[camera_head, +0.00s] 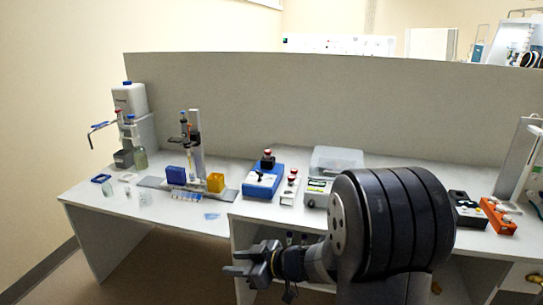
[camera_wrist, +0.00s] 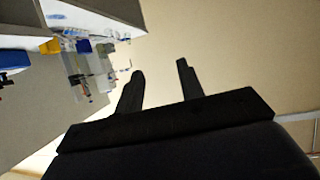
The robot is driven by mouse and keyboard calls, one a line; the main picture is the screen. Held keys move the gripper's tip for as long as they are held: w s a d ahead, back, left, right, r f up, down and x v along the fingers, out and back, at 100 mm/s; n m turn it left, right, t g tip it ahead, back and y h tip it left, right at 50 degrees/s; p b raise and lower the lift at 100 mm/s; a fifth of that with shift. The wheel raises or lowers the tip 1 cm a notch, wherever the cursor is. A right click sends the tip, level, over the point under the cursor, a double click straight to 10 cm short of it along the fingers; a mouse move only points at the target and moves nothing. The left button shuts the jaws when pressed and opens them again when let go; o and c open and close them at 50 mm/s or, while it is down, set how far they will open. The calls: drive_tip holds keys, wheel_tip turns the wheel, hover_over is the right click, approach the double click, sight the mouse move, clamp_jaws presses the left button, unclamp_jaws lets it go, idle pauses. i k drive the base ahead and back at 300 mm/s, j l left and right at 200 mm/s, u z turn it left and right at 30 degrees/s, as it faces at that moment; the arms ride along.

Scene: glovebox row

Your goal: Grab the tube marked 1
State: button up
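My gripper (camera_head: 243,265) hangs in front of the bench, below the level of its top, pointing left. In the wrist view my gripper (camera_wrist: 160,70) has its two fingers apart with nothing between them. Small tubes show in a low clear rack (camera_head: 186,196) on the left bench, in front of a blue box and a yellow box. Two red-capped tubes stand in a white block (camera_head: 289,188), and one red-capped item is on a blue device (camera_head: 263,180). Red-capped items also sit on an orange rack (camera_head: 498,216) at the right. No marking 1 is legible.
A scale-like device (camera_head: 318,190) and a black box (camera_head: 466,208) stand farther right. A grey partition (camera_head: 250,105) runs behind. Floor left of my gripper is clear.

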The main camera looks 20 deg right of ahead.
sight(267, 153)
drive_tip(key=i+z, duration=0.25)
drive_tip(key=i, duration=0.25)
drive_tip(key=i+j+z, duration=0.25)
drive_tip(key=i, duration=0.3)
drive_tip(key=i+j+z, duration=0.2)
drive_tip(key=i, duration=0.3)
drive_tip(key=i+j+z, duration=0.25)
drive_tip(key=i, duration=0.25)
drive_tip(key=l, duration=0.1)
